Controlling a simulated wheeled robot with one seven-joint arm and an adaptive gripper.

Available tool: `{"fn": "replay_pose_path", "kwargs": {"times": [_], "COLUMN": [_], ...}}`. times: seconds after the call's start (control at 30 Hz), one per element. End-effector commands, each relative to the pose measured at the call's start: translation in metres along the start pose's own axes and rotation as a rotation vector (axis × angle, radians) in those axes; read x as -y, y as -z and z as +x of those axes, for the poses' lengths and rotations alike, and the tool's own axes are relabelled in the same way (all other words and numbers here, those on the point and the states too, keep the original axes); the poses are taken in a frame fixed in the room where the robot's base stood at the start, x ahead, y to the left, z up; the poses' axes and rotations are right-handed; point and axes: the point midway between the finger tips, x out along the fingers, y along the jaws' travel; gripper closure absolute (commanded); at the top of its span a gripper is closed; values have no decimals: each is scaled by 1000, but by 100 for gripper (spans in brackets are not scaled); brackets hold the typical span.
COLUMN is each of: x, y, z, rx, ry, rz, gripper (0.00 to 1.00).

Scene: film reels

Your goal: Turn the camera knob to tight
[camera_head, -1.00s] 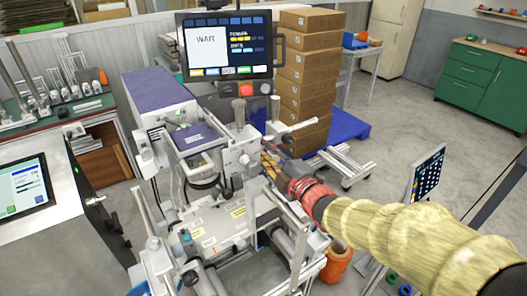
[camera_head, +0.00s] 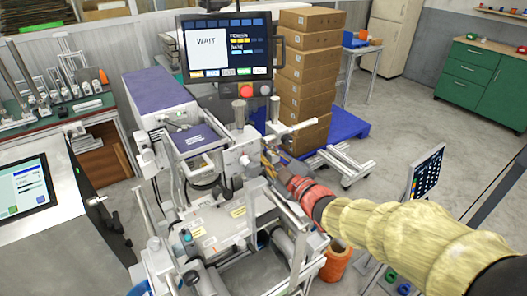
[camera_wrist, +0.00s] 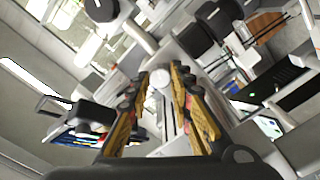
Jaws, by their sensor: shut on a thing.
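The machine (camera_head: 205,215) stands in the middle of the head view, with a monitor (camera_head: 226,46) above it reading "WAIT". My gripper (camera_head: 267,161) reaches in from the right and touches the machine's right side. In the wrist view my gripper (camera_wrist: 168,80) has its two yellow-orange fingers on either side of a small pale round knob (camera_wrist: 159,77) and is shut on it. I cannot tell from its face how far this knob is turned. In the head view the fingers and machine parts hide the held knob.
A black knob with a white mark (camera_wrist: 101,8) and another black knob (camera_wrist: 195,41) sit near the fingers. A red button (camera_head: 246,90) is below the monitor. Stacked cartons (camera_head: 305,85) stand behind. Metal posts and rails crowd my gripper; open floor lies to the right.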

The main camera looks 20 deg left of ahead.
Motion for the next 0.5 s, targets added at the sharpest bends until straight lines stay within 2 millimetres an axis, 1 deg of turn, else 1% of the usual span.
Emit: {"fn": "replay_pose_path", "kwargs": {"times": [0.17, 0.2, 0.5], "x": [2, 2, 1], "y": [-2, -2, -1], "z": [0, 0, 0], "rx": [4, 4, 2], "ry": [3, 3, 2], "rz": [2, 1, 0], "gripper": [100, 78, 60]}}
